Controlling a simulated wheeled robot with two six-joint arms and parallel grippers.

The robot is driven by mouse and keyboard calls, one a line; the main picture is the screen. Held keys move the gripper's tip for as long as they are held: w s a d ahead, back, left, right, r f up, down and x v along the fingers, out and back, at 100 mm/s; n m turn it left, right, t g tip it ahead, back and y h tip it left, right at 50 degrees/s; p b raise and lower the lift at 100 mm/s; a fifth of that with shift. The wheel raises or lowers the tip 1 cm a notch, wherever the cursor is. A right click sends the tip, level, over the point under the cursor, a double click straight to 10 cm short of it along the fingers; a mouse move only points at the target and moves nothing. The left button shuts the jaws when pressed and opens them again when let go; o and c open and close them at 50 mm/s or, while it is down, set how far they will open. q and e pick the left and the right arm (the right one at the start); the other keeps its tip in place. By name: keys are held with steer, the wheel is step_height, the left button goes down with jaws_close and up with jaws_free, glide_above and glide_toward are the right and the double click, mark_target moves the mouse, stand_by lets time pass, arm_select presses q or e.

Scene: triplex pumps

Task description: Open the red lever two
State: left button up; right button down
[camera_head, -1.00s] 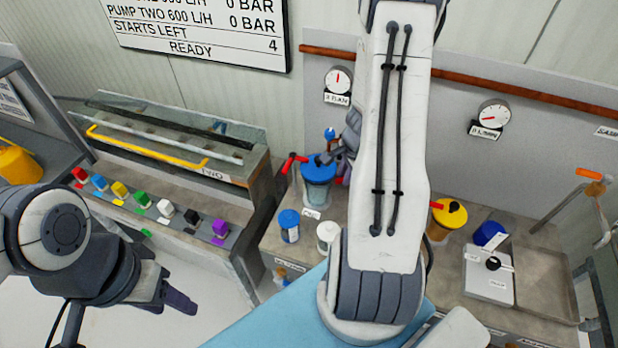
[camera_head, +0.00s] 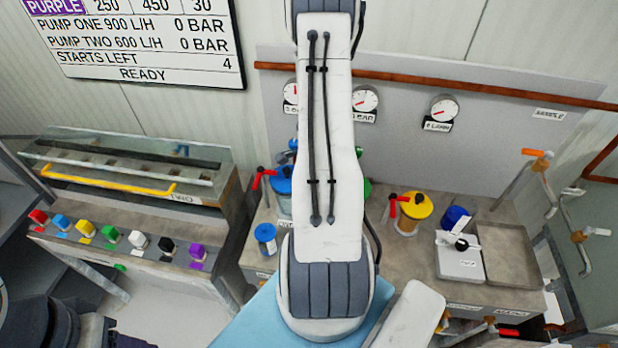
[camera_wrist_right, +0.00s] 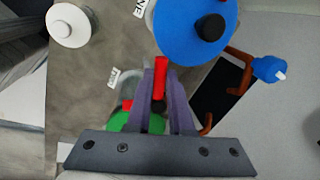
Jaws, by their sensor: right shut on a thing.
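My right gripper (camera_wrist_right: 163,95) is shut on a red lever (camera_wrist_right: 160,72) in the right wrist view. The lever stands between its purple-grey fingers, just beside a green lid (camera_wrist_right: 125,122). A large blue lid (camera_wrist_right: 195,25) with a dark knob is above it in that view. In the head view my right arm hides this gripper and most of the green-lidded pot (camera_head: 365,188). Other red levers show beside the blue-lidded pot (camera_head: 284,182) and beside the yellow-lidded pot (camera_head: 411,212). My left gripper is at the bottom left, mostly cut off.
A row of coloured buttons (camera_head: 110,237) runs along the left console, below a yellow bar (camera_head: 100,182). A blue-capped jar (camera_head: 265,238), a scale-like box (camera_head: 460,256) and a tray (camera_head: 513,254) stand on the bench. Dials line the back panel.

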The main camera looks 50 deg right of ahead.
steer(key=c, duration=0.8)
jaws_free()
steer(key=r+p, duration=0.2)
steer(key=r, duration=0.1)
steer(key=s+r+p, duration=0.1)
steer(key=r+p, duration=0.2)
steer(key=r, duration=0.1)
steer(key=a+r+p, duration=0.1)
steer(key=r+p, duration=0.1)
steer(key=r, duration=0.1)
steer(key=shift+s+a+r+p, duration=0.1)
steer(key=shift+s+r+p, duration=0.05)
steer(key=shift+s+p, duration=0.2)
steer(key=shift+w, duration=0.1)
